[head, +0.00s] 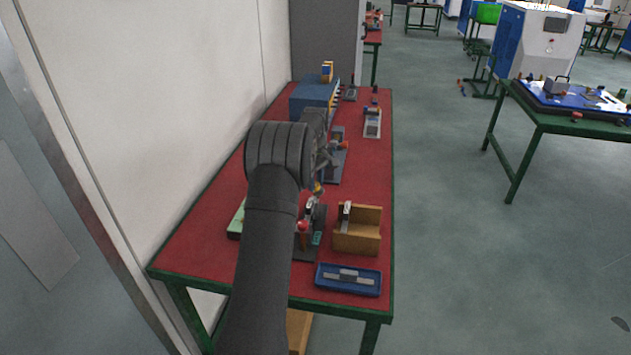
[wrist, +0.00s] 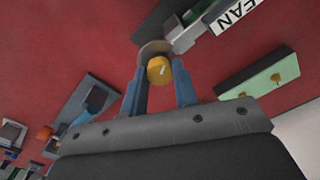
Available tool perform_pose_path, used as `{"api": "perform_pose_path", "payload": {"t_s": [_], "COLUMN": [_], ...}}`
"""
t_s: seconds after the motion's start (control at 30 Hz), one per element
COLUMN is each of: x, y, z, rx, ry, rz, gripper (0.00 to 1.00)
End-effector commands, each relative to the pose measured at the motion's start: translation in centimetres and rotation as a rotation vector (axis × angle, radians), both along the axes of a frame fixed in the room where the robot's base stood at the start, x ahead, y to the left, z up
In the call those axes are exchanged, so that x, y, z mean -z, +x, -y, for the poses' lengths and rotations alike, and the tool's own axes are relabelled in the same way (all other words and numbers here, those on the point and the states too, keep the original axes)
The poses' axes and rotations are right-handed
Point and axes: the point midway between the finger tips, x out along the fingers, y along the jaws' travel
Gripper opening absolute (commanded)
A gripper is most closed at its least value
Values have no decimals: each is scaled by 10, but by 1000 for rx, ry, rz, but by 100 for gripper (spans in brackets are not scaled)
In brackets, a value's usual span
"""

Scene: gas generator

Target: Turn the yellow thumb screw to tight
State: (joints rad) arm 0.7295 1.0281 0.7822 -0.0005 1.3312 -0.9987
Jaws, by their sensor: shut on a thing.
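The yellow thumb screw (wrist: 159,69) shows in the wrist view as a round yellow knob with a pale mark on its face. A grey round disc edge (wrist: 153,49) shows just behind it. My gripper (wrist: 159,80) has its two blue-grey fingers on either side of the screw and is shut on it. In the head view my gripper (head: 318,187) is over the table near a small yellow spot, too small to tell clearly.
The red table (head: 210,230) holds a wooden box (head: 358,240), a blue tray (head: 348,290) and a blue cabinet (head: 312,95). A pale green block (wrist: 258,83) lies right of my gripper in the wrist view. A wall (head: 150,100) stands along the table's left side.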

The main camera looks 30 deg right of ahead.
Motion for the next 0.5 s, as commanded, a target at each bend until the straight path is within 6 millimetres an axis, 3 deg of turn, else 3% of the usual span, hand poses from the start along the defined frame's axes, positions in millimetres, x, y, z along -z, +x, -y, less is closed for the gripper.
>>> {"api": "perform_pose_path", "payload": {"t_s": [0.27,0.5], "x": [0,-1], "y": [0,0], "z": [0,0], "rx": [98,289], "ry": [0,0], "rz": [0,1], "gripper": [4,4]}}
